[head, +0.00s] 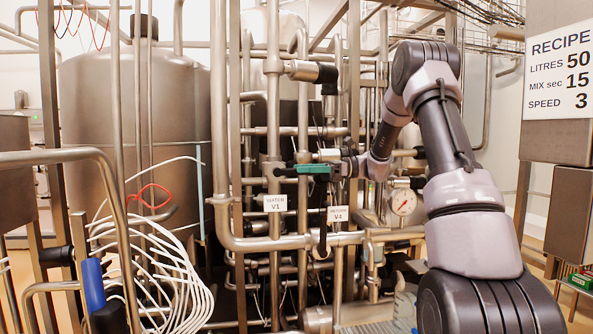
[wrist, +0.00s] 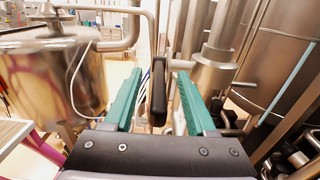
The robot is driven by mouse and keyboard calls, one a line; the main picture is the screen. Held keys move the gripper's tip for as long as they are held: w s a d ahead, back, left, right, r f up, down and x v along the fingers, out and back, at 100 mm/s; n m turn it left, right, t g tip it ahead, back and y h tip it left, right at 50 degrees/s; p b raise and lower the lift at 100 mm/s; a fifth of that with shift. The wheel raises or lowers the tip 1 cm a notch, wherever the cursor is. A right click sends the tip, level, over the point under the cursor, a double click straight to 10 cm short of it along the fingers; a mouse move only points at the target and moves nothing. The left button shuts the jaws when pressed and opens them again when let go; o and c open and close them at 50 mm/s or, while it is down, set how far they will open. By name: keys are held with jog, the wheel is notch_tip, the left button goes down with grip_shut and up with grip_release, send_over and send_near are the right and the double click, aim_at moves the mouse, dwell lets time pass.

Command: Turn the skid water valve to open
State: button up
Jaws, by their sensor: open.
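A white label reading WATER V1 (head: 275,203) hangs on the pipework in the head view. My gripper (head: 288,171), with green fingers, is just above this label and reaches in from the right. In the wrist view my gripper (wrist: 157,78) is open, and a dark upright valve handle (wrist: 157,98) shows between its two green fingers. A gap shows on each side of the handle.
A second label, V4 (head: 337,214), hangs close to the right, near a dark upright lever (head: 322,226). Vertical steel pipes (head: 273,110) crowd around my gripper. A pressure gauge (head: 403,202) is to the right, a large tank (head: 135,110) and coiled white hoses (head: 165,275) to the left.

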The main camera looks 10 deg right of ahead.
jog(key=shift+a, duration=1.3)
grip_shut()
dwell(0.5)
